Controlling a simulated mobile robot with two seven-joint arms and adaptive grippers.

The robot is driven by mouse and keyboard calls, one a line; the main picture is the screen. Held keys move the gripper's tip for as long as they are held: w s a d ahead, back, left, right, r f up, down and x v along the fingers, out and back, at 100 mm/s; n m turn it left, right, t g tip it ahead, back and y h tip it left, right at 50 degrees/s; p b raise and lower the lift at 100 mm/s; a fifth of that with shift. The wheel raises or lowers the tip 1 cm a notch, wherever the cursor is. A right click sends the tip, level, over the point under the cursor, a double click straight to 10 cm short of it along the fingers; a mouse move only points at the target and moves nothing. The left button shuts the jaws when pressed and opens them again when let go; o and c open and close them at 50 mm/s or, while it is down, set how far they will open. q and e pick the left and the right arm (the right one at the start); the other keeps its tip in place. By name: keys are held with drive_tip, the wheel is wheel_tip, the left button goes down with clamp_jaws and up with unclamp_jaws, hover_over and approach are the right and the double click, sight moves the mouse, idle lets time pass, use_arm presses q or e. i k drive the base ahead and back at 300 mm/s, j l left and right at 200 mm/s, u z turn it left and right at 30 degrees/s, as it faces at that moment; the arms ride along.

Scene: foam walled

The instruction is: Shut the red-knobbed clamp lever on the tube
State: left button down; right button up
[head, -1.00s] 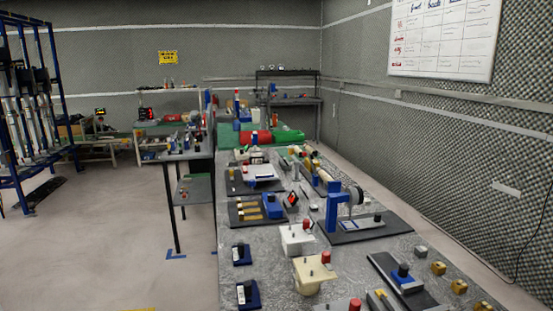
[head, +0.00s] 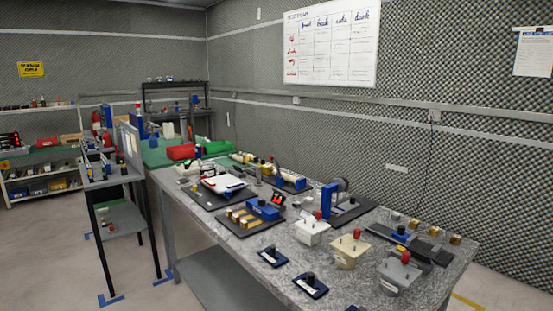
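Neither of my grippers is in view. A pale tube-like piece (head: 243,158) lies toward the far end of the long grey table, with small fixtures around it. At this distance I cannot make out a clamp lever on it or its position. Red knobs show on a white box (head: 312,233) and a grey box (head: 399,273) on the near part of the table; I cannot tell that either is the clamp.
The grey table (head: 185,210) carries a cream box (head: 349,253), a blue stand (head: 328,202) and dark boards with blocks. A dark-legged side table (head: 112,178) stands at its left. Floor is clear at the lower left.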

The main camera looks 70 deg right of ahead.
sight(272, 158)
drive_tip(key=i+l+z, duration=0.1)
drive_tip(key=i+z, duration=0.65)
drive_tip(key=z, duration=0.25)
drive_tip(key=i+j+z, duration=0.2)
drive_tip(key=i+z, duration=0.25)
drive_tip(key=i+j+z, duration=0.3)
drive_tip(key=z, duration=0.2)
drive_tip(key=i+j+z, duration=0.15)
drive_tip(key=z, duration=0.25)
drive_tip(key=i+j+z, duration=0.5)
drive_tip(key=z, duration=0.35)
drive_tip(key=i+j+z, duration=0.1)
drive_tip(key=j+z, duration=0.3)
drive_tip(key=i+j+z, duration=0.1)
drive_tip(key=j+z, duration=0.3)
